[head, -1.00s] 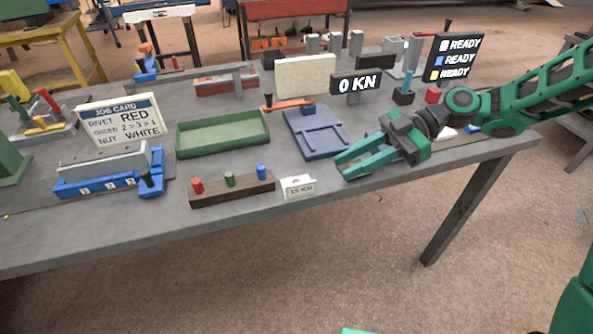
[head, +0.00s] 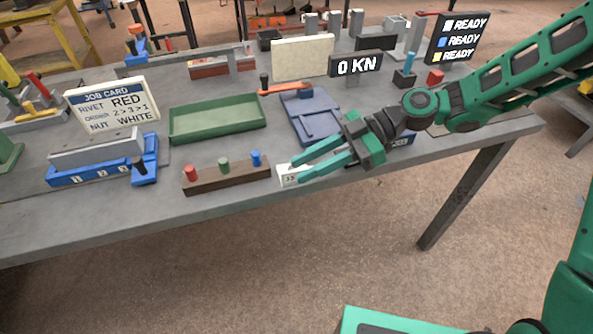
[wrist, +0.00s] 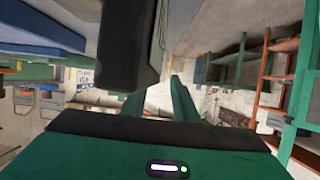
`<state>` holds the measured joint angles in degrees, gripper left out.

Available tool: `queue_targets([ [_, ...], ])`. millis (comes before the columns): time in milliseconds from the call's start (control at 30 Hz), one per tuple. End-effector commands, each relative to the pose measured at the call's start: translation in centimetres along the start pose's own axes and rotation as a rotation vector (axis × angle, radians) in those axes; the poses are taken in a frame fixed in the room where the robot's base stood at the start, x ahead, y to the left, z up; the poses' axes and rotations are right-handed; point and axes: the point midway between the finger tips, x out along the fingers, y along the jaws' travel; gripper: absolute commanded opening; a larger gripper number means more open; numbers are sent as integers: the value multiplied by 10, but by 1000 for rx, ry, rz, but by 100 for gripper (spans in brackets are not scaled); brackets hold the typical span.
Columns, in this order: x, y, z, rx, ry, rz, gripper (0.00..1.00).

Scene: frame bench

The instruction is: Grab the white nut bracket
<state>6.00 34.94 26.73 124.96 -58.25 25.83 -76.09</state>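A small white piece (head: 438,130) shows partly under my arm at the table's right side; it may be the white nut bracket, but my arm hides most of it. A blue piece (head: 402,139) is partly visible beside my wrist.
A wooden block with red, green and blue pegs (head: 226,178) lies left of my gripper. A green tray (head: 215,133) and blue fixture (head: 312,118) stand behind. The job card (head: 112,105) reads nut white.

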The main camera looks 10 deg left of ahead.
Motion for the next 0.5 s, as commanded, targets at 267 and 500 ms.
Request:
queue_targets([
  [267,10,0,0,1,0,1,27],
  [500,10,0,0,1,0,1,0],
])
